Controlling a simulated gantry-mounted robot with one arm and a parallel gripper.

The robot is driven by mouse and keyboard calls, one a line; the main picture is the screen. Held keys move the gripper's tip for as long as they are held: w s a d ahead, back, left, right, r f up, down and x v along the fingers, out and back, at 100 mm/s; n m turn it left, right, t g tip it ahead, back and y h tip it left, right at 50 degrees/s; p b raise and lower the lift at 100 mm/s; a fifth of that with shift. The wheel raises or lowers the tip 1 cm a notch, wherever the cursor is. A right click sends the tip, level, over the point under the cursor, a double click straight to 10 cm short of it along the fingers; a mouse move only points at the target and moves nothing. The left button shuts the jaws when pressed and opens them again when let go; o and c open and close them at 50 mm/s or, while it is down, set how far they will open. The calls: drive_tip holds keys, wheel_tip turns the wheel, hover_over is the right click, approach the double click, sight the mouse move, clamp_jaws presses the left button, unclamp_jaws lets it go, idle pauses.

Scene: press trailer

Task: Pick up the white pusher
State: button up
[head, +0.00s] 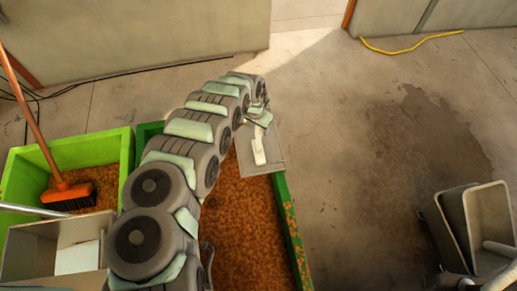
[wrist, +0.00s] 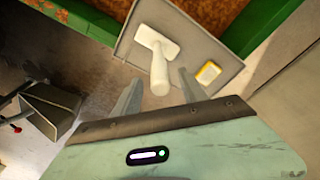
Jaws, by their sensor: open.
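The white pusher (wrist: 155,42) is T-shaped and lies on a grey tray (wrist: 205,40). In the head view the pusher (head: 258,148) shows on the tray (head: 274,138) just below the end of my arm. My gripper (wrist: 160,78) is open, one finger on each side of the pusher's handle in the wrist view. I cannot tell the height between fingers and handle. In the head view my gripper (head: 258,113) is small and partly hidden by my arm.
A small yellow-and-white block (wrist: 208,73) lies on the tray right of the pusher. The tray sits at the end of a green bin (head: 290,225) of brown material. A lime bin (head: 80,148) with an orange broom (head: 72,190) is left; grey bins (head: 475,225) stand right.

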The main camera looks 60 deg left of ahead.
sight(258, 141)
drive_tip(key=shift+f, duration=1.55)
drive_tip(key=shift+w+a+f+b, duration=0.15)
drive_tip(key=shift+f+b, duration=0.45)
drive_tip(key=shift+f, duration=0.4)
drive_tip(key=shift+c, duration=0.2)
clamp_jaws()
